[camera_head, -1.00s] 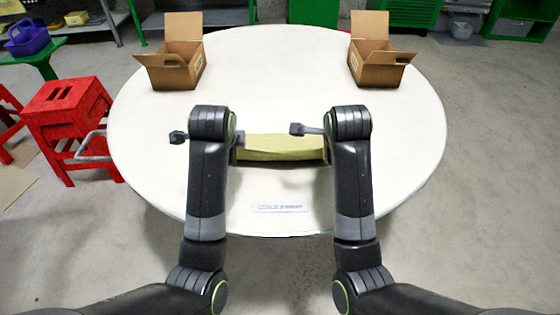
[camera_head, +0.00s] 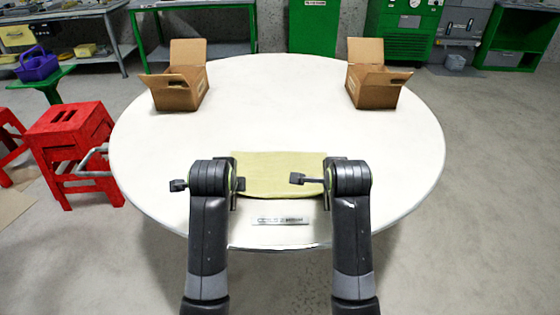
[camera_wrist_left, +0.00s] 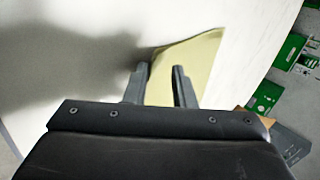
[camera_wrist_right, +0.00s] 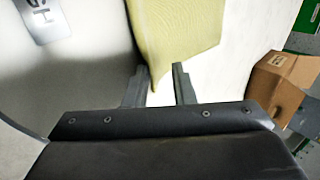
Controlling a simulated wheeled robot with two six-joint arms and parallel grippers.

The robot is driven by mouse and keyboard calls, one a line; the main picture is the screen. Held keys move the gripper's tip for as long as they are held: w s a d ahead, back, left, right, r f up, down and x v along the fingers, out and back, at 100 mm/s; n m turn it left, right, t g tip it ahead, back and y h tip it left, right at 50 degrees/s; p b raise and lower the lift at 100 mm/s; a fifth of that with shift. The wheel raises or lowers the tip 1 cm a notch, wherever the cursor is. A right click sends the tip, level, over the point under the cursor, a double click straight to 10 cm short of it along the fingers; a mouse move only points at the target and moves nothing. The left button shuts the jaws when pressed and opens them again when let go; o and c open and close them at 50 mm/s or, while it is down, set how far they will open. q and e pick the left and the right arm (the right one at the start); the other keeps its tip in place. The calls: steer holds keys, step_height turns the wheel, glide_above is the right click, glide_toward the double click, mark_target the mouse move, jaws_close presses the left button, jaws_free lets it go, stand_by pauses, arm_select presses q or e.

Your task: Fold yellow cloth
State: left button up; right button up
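The yellow cloth (camera_head: 278,174) lies on the round white table (camera_head: 275,110), between my two wrists in the head view. Its near edge is curved. My left gripper (camera_head: 236,198) is at the cloth's left side and my right gripper (camera_head: 326,198) at its right side; the wrists hide part of each. In the left wrist view the fingers (camera_wrist_left: 160,68) are apart, with cloth (camera_wrist_left: 190,62) showing between and beyond them. In the right wrist view the fingers (camera_wrist_right: 160,68) are also apart, with the cloth's edge (camera_wrist_right: 175,30) by the left finger. Contact with the cloth cannot be told.
Two open cardboard boxes stand at the back of the table, one left (camera_head: 180,92) and one right (camera_head: 375,88). A small label plate (camera_head: 281,221) lies near the front edge. A red stool (camera_head: 75,140) stands left of the table. The table's middle is clear.

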arm_select(q)
steer(key=o, duration=0.3)
arm_select(e)
steer(key=o, duration=0.3)
